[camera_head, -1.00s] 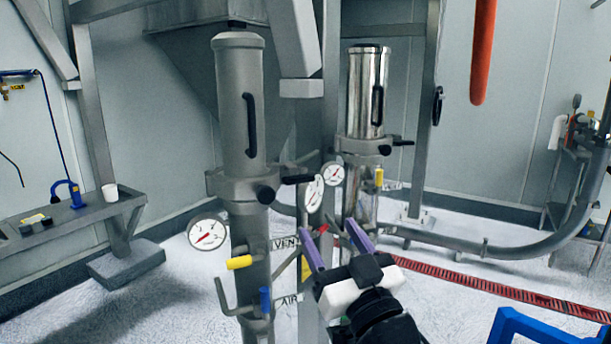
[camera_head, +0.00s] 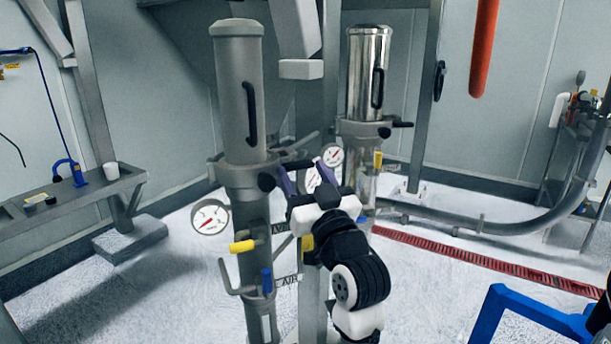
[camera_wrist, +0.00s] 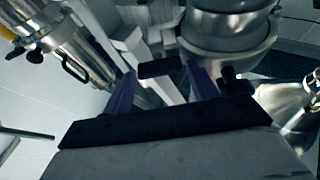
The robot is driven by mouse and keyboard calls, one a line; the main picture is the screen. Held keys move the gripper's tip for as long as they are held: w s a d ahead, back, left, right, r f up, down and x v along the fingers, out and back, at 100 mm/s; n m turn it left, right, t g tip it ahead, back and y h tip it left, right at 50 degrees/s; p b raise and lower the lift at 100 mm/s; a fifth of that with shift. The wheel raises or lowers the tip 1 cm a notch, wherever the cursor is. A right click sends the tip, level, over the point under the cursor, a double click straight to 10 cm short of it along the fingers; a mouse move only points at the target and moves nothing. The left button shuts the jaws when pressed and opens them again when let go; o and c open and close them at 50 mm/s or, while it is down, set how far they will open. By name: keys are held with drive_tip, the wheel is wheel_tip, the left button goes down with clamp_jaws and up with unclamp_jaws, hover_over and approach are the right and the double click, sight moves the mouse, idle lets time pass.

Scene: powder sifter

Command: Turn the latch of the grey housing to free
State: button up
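The grey housing (camera_head: 240,95) is a matte grey upright cylinder with a black side handle, left of centre in the head view. Its latch (camera_head: 297,165) is a short black lever on the clamp collar, pointing right. My gripper (camera_head: 302,172) is open at the collar's right side, its purple fingers near the latch. In the wrist view a black bar (camera_wrist: 160,67), which looks like the latch, shows between the spread fingertips. I cannot tell whether either finger touches it. My wrist hides part of the pipe and gauges behind.
A shiny steel housing (camera_head: 368,75) with its own black lever (camera_head: 402,124) stands close behind on the right. A round gauge (camera_head: 209,217) and a yellow-handled valve (camera_head: 243,246) stick out below the grey housing. A blue frame (camera_head: 530,315) stands at lower right.

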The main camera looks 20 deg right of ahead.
drive_tip(key=c, duration=0.5)
drive_tip(key=shift+c, duration=0.2)
drive_tip(key=shift+f+n+b, duration=0.15)
drive_tip(key=shift+n+b, duration=0.15)
drive_tip(key=shift+b, duration=0.3)
drive_tip(key=n+y+b, duration=0.1)
drive_tip(key=n+b, duration=0.1)
drive_tip(key=n+y+b, duration=0.1)
drive_tip(key=b, duration=0.1)
drive_tip(key=shift+d+f+n, duration=0.15)
drive_tip(key=shift+n, duration=0.25)
drive_tip(key=n+g+y+b, duration=0.1)
drive_tip(key=n+b, duration=0.1)
drive_tip(key=n, duration=0.2)
drive_tip(key=n+g+y+b, duration=0.2)
drive_tip(key=n+b, duration=0.1)
drive_tip(key=n, duration=0.1)
drive_tip(key=r+n+g+y+b, duration=0.1)
drive_tip(key=n+b, duration=0.1)
drive_tip(key=n, duration=0.3)
drive_tip(key=shift+d+y+b, duration=0.3)
drive_tip(key=shift+b, duration=0.1)
drive_tip(key=n, duration=0.1)
drive_tip(key=n+g, duration=0.1)
drive_tip(key=n, duration=0.1)
drive_tip(key=n+g, duration=0.1)
drive_tip(key=shift+r+n, duration=0.3)
drive_tip(key=shift+n, duration=0.1)
